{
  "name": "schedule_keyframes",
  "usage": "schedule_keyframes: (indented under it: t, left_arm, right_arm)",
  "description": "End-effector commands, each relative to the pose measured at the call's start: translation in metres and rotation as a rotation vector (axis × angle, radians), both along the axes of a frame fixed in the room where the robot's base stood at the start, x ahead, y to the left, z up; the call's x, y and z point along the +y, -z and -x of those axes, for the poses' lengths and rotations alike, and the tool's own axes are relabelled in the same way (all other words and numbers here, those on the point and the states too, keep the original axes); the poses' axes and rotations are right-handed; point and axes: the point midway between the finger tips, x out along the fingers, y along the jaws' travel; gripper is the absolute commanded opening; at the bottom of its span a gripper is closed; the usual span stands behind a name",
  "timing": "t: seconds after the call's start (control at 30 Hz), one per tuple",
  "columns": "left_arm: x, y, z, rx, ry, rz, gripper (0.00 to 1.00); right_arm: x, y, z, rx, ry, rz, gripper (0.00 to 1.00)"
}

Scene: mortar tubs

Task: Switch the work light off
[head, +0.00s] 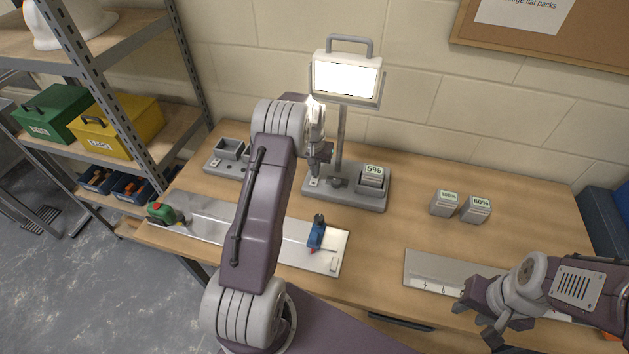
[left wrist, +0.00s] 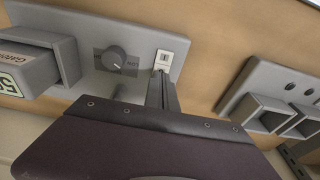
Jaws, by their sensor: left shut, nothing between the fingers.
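The work light (head: 346,76) stands at the back of the bench and its panel glows bright white. Its grey base (head: 370,201) carries a small white switch plate (head: 314,182), a dark round knob and a battery marked 5% (head: 373,175). My left gripper (head: 316,178) is shut and empty, pointing down at the switch plate. In the left wrist view its fingertips (left wrist: 162,77) overlap the lower edge of the switch plate (left wrist: 163,58), right of the knob (left wrist: 112,58). I cannot tell whether they touch. My right gripper (head: 477,322) is open and empty at the front right.
A grey charger (head: 232,152) stands left of the light's base. Two batteries (head: 444,203) stand to the right. The bench right of the base is mostly clear.

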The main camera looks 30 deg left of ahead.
Motion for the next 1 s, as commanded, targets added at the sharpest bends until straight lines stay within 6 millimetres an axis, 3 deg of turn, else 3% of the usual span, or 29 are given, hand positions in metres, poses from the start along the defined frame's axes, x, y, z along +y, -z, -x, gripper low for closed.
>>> schedule_keyframes:
  t: [1.0]
  left_arm:
    - [0.000, 0.011, 0.000, 0.001, 0.000, 0.000, 0.00]
  right_arm:
    - [0.000, 0.006, 0.000, 0.000, 0.000, 0.000, 0.36]
